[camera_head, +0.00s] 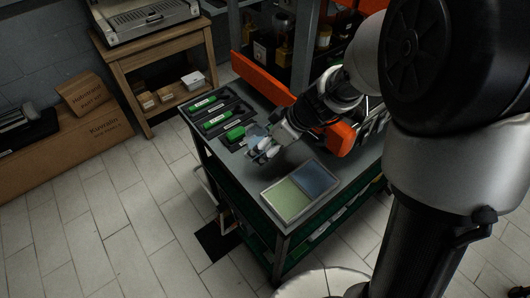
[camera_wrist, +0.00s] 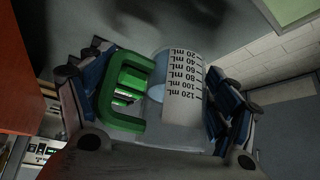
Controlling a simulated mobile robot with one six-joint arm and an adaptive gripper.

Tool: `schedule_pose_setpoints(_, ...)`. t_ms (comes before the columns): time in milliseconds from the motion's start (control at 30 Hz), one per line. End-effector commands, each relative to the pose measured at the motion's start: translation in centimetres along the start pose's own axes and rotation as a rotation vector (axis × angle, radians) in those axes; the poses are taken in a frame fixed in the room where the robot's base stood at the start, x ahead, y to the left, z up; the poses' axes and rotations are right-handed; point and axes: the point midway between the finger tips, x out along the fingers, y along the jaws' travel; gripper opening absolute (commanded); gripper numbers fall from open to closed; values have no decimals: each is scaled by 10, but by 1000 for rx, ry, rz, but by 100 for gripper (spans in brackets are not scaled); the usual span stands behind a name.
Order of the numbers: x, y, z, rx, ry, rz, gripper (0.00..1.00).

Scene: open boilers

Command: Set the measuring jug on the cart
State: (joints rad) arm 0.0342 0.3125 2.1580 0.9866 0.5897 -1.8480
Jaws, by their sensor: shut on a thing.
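The measuring jug (camera_wrist: 182,85) is clear, with a green handle (camera_wrist: 112,100) and a mL scale. It fills the middle of the wrist view. My gripper (camera_wrist: 160,115) has its blue-padded fingers on both sides of the jug and is shut on it. In the head view my gripper (camera_head: 266,150) is above the grey top of the green-framed cart (camera_head: 240,170), with the jug (camera_head: 256,133) small and partly hidden at its fingers. I cannot tell whether the jug's base touches the cart top.
A dark tray (camera_head: 222,109) with green items lies at the cart's left end. A shallow green-and-blue tray (camera_head: 302,191) lies near the front corner. An orange beam (camera_head: 262,80) runs along the back. A wooden table (camera_head: 150,50) and cardboard boxes (camera_head: 86,96) stand left.

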Motion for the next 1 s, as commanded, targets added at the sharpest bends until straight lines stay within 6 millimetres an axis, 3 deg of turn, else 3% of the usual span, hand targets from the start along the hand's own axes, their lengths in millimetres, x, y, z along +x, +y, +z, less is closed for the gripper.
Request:
schedule_pose_setpoints(300, 35, 0, 23, 0, -1, 0, 53)
schedule_pose_setpoints(767, 39, 0, 25, -1, 0, 1, 53)
schedule_pose_setpoints(800, 39, 0, 25, -1, 0, 1, 81)
schedule_pose_setpoints(1000, 38, 0, 24, 0, 0, 0, 94)
